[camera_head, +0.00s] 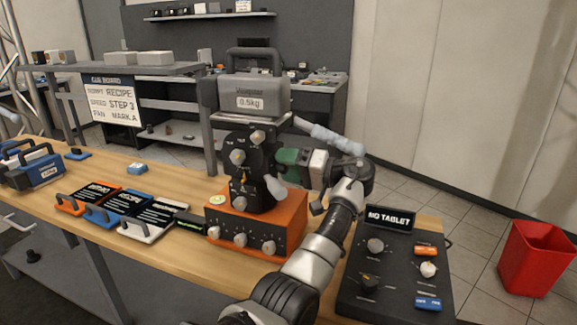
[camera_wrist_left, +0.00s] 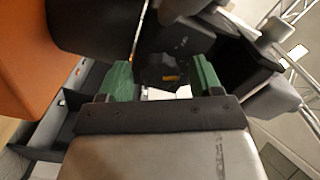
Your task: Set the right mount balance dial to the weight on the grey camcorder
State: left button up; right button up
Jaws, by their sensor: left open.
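The grey camcorder (camera_head: 250,92) sits on top of a black mount (camera_head: 250,175) and carries a white label reading 0.5kg. The mount stands on an orange base (camera_head: 285,232). Its face has several pale dials, one upper (camera_head: 258,137), one at left (camera_head: 237,157), one low (camera_head: 240,203); their small lettering is unreadable, so I cannot tell which is the balance dial. My left gripper (camera_head: 288,158), with green fingers, is at the mount's right side. In the left wrist view its fingers (camera_wrist_left: 160,80) are apart, with a black part beyond them; contact is unclear.
A black panel (camera_head: 395,290) with knobs and a MO TABLET sign stands at the right. Orange, blue and white slates (camera_head: 120,212) lie left of the base. A blue case (camera_head: 35,170) is at the far left. A red bin (camera_head: 537,258) stands on the floor.

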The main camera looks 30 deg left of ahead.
pick_arm(q)
jog(key=b+v, duration=0.1)
jog(key=v, duration=0.9)
jog(key=shift+d+b, duration=0.35)
jog(key=shift+d, duration=0.05)
pick_arm(e)
jog(key=shift+w+a+f, duration=0.15)
jog(key=shift+w, duration=0.5)
jog(key=shift+w+a+f, duration=0.1)
jog(key=shift+w+f, duration=0.05)
jog(key=shift+w, duration=0.5)
